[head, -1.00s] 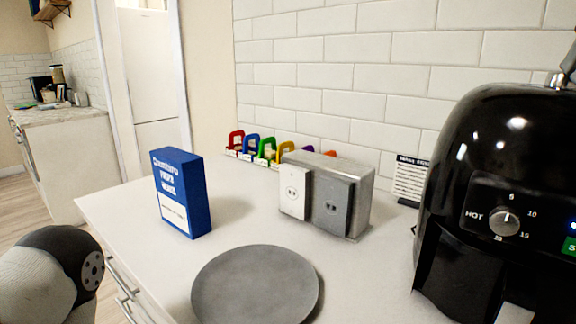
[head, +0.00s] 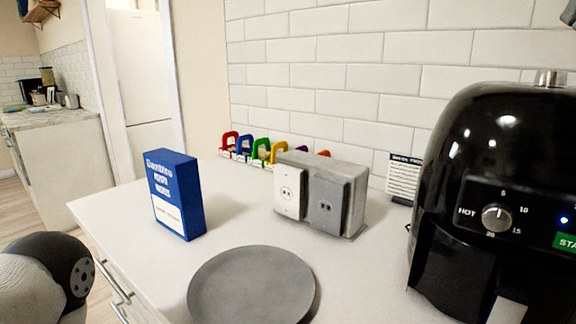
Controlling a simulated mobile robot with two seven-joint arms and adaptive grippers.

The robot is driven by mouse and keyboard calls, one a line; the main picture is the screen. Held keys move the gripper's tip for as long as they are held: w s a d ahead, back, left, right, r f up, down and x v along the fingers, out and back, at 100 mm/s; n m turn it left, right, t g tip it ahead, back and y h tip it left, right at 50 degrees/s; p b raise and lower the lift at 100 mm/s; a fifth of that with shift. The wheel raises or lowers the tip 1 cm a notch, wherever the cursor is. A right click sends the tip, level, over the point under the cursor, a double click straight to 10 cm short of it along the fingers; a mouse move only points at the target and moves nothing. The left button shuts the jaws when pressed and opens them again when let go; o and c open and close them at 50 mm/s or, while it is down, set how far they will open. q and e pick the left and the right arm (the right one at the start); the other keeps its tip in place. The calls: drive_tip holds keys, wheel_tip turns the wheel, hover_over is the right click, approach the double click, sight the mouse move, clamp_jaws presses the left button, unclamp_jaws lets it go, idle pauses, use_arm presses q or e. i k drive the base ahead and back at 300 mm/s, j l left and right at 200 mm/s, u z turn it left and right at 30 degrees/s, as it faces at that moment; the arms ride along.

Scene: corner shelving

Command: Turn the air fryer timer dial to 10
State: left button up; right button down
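The black air fryer (head: 480,130) stands at the right of the counter, cut off by the picture edge. Its round silver timer dial (head: 497,218) sits on the front panel, ringed by HOT, 5, 10, 15 and 20. The dial's pointer is too small to read surely. A grey piece, probably of my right gripper or arm (head: 569,13), shows at the top right corner, above the air fryer and apart from the dial. Its fingers cannot be made out. My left arm shows at the lower left, but its gripper is out of the picture.
A grey round plate (head: 250,287) lies at the front of the counter. A blue box (head: 173,193) stands at left. A grey metal outlet box (head: 355,210), coloured padlocks (head: 262,150) and a printed card (head: 404,178) stand near the tiled wall. A green-lit button (head: 566,241) is right of the dial.

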sight(497, 217)
drive_tip(key=k+j, duration=0.35)
drive_tip(key=j, duration=0.15)
drive_tip(key=k+j, duration=0.35)
drive_tip(key=j, duration=0.15)
drive_tip(key=k+j, duration=0.75)
drive_tip(key=j, duration=0.2)
